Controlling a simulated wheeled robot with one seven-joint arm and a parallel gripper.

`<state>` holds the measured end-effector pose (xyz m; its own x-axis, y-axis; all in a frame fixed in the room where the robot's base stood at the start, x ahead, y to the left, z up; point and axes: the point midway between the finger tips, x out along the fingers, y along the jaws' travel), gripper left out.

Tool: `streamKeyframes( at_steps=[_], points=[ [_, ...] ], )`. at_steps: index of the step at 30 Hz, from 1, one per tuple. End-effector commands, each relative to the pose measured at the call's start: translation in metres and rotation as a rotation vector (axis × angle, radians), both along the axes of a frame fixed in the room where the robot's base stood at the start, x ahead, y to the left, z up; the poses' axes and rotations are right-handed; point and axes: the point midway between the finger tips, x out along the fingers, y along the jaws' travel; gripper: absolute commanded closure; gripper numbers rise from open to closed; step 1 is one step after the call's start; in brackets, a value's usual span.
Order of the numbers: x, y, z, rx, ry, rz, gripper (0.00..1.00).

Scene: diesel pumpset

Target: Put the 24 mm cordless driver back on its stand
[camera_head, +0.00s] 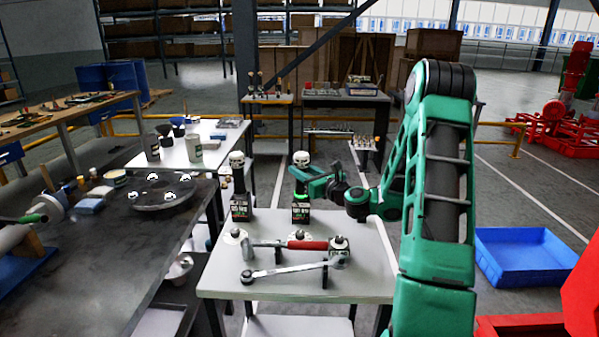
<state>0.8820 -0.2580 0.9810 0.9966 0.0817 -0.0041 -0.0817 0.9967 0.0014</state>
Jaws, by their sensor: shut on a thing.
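Two upright cordless drivers show at the back of the white table (225,283), each with a pale round top, a dark body and a labelled block at the bottom. My gripper (303,174) reaches in from the right and is shut on the right driver (300,214) below its top. The left driver (240,208) is apart from my gripper. The label text is too small to read, so I cannot tell which size is which. I cannot tell whether the held driver touches the surface beneath it. I cannot make out a stand with certainty.
In front lie a red-handled tool (307,245) and a long ratchet wrench (285,270), beside pale round pieces (235,237). A dark bench (110,262) with a round flange (160,196) stands left. A blue tray (525,256) is on the floor right.

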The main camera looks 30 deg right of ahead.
Motion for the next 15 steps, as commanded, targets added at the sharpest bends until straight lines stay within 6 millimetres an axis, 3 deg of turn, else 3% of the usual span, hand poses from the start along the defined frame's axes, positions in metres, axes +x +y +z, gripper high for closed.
streamKeyframes(
  at_steps=[1, 3, 4, 15],
  points=[
    [0.0002, 0.0001, 0.0005, 0.001, -0.002, 0.0, 0.67],
    [0.0002, 0.0001, 0.0008, 0.0, -0.002, 0.0, 0.5],
    [0.0002, 0.0001, 0.0007, 0.0, -0.002, 0.0, 0.48],
    [-0.005, -0.0007, -0.0012, 0.0, 0.002, -0.001, 0.48]
  ],
)
